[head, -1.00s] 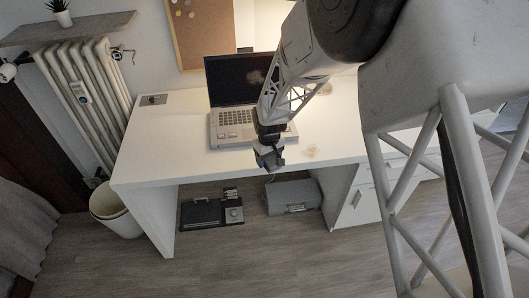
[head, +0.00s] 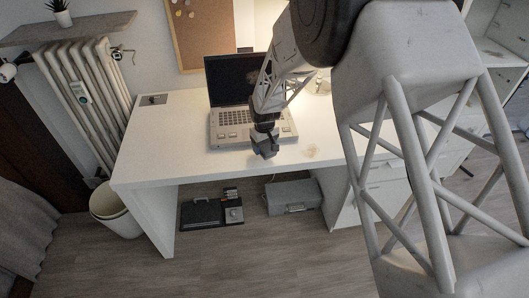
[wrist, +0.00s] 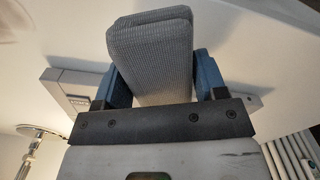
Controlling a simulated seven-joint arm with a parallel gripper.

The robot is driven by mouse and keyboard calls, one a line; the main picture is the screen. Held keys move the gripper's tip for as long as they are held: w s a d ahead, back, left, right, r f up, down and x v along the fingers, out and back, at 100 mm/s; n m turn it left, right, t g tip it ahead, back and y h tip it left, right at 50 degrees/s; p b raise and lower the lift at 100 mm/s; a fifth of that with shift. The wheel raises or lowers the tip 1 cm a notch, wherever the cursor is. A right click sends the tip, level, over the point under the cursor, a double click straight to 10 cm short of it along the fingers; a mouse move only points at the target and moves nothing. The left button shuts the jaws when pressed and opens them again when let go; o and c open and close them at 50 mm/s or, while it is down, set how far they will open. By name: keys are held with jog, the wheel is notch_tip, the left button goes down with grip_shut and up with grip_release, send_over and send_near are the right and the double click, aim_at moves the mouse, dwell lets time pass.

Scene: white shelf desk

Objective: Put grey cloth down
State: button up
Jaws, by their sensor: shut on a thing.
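The grey cloth (wrist: 150,55) is a folded, ribbed pad between the two blue fingers of my gripper (wrist: 161,80) in the wrist view. The fingers press on its two sides, and its near end is hidden by the gripper's body. In the head view my gripper (head: 264,148) is over the front part of the white desk (head: 190,165), just in front of the laptop. The cloth is small and dark there and hard to tell from the fingers. I cannot tell whether it touches the desktop.
An open laptop (head: 232,117) stands behind my gripper. A pale brown stain (head: 310,151) marks the desktop to the right. The front left of the desktop is clear. Under the desk are a black device (head: 205,213) and a grey case (head: 294,197). A bin (head: 112,208) stands at the left.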

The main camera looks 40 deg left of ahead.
jog(key=shift+f, duration=1.75)
jog(key=shift+f, duration=0.15)
jog(key=o, duration=1.1)
jog(key=shift+o, duration=0.2)
notch_tip(320, 180, up, 12)
jog(key=shift+r, duration=0.15)
